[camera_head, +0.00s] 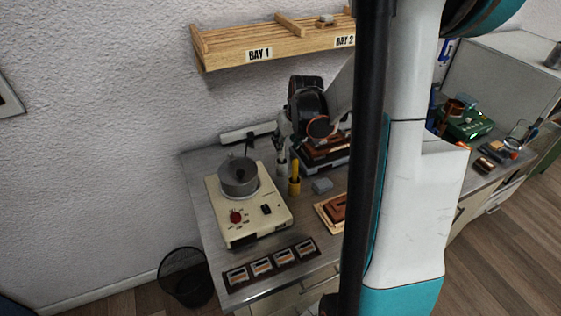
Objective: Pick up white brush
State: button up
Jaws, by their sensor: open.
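A long whitish bar (247,132) lies at the back of the metal bench, near the wall. It may be the white brush, but I cannot make out bristles. A dark thin shape crosses in front of it. My gripper (282,159) seems to be the narrow grey part below the black wrist with an orange ring. It hangs over the back of the bench, right of the whitish bar and apart from it. It looks open and empty, but its fingers are small and partly merge with the things behind.
A cream hot plate (246,212) with a grey pot (238,178) stands in front of the bar. A yellow holder (294,185), a grey block (322,186) and a dark strip (268,265) are on the bench. A shelf (275,42) is above. My arm hides the bench's right part.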

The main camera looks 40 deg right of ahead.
aim_at(282, 158)
jog(key=shift+b+x, duration=1)
jog(key=shift+x, duration=2.75)
jog(key=shift+w+a+r, duration=0.1)
jog(key=shift+w+a, duration=0.05)
jog(key=c, duration=0.9)
